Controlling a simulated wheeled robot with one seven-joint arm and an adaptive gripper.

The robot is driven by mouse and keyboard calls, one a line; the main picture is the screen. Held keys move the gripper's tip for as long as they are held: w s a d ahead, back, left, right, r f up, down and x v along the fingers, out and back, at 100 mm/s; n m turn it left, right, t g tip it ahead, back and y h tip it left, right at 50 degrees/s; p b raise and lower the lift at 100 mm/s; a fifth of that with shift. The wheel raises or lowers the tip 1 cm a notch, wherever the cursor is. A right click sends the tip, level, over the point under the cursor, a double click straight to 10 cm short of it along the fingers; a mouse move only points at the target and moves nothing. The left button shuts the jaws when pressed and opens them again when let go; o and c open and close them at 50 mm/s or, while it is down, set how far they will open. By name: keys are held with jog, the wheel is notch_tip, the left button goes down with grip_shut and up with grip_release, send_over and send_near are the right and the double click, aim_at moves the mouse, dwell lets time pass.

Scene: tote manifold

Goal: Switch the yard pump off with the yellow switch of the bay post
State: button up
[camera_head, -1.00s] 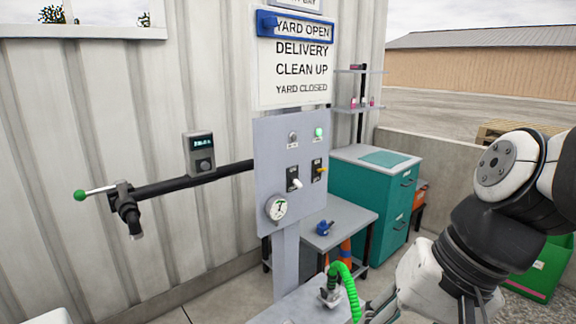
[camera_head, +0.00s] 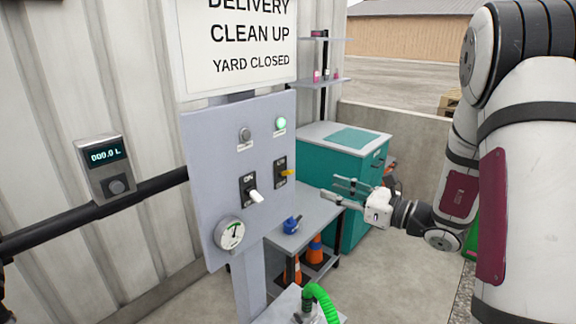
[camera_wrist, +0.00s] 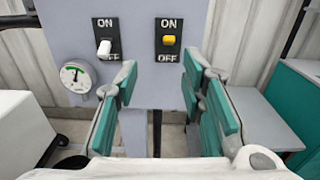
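The yellow switch (camera_head: 287,173) is on the right of the bay post's grey panel (camera_head: 212,150). In the wrist view the yellow lever (camera_wrist: 169,40) lies between its ON and OFF labels, higher on its plate than the white lever (camera_wrist: 104,47) beside it. The lamp (camera_head: 281,123) above the yellow switch glows green. My gripper (camera_head: 329,188) is to the right of the panel in the head view, apart from it. In the wrist view its two fingers (camera_wrist: 160,80) are spread, with nothing between them, below the yellow switch.
A gauge (camera_head: 230,234) is low on the panel and an unlit lamp (camera_head: 245,135) is above the white switch. A grey table (camera_head: 312,212) with a blue item (camera_head: 292,224) and a teal cabinet (camera_head: 350,215) stand behind. A green hose (camera_head: 322,297) is below.

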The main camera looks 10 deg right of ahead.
aim_at(292, 172)
jog(key=shift+t, duration=0.3)
jog(key=x, duration=0.9)
jog(key=d+p+x, duration=0.1)
jog(key=x, duration=0.4)
jog(key=shift+w+f, duration=0.25)
jog(key=shift+w, duration=0.1)
grip_shut()
